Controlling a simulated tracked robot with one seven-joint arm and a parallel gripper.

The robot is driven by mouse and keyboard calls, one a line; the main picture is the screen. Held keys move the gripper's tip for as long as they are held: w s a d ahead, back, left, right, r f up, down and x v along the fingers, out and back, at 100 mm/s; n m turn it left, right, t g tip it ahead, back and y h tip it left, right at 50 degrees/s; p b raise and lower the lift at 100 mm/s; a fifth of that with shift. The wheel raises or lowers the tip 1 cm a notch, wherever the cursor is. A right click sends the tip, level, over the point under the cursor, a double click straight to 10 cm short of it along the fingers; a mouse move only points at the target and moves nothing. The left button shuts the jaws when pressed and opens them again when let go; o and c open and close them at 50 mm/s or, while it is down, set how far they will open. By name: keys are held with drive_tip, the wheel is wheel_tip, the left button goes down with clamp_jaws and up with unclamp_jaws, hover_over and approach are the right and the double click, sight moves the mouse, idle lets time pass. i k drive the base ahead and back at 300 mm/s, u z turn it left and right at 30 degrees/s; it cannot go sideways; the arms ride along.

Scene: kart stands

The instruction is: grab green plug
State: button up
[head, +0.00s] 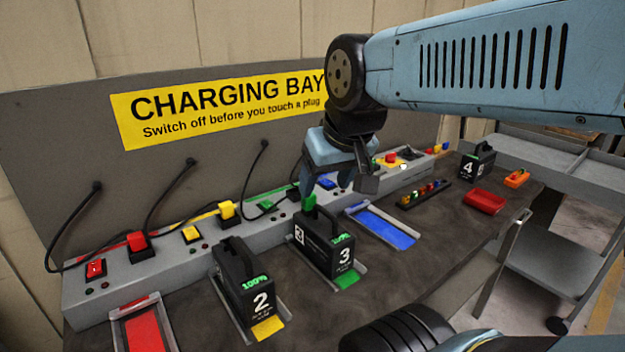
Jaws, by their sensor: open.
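The green plug (308,203) shows as a small green block at the socket strip, just behind battery 3. A green rocker switch (265,204) is to its left. My gripper (338,187) is open and hangs above the strip, pointing down. Its left finger is close to the green plug and partly covers it in this view. I cannot tell whether they touch. No object shows between the fingers. Battery 3 (322,245) stands upright in the green-marked bay, directly in front of the plug.
The socket strip (187,262) also carries a red plug (137,241) and a yellow plug (227,210), with black cables. Battery 2 (248,283) stands left of battery 3. The blue bay (385,227) is empty.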

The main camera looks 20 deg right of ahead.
sight(307, 204)
drive_tip(key=z, duration=0.5)
drive_tip(key=k, duration=0.45)
drive_tip(key=z, duration=0.7)
drive_tip(key=k, duration=0.75)
drive_tip(key=z, duration=0.45)
drive_tip(key=i, duration=0.65)
drive_tip(key=u, duration=0.4)
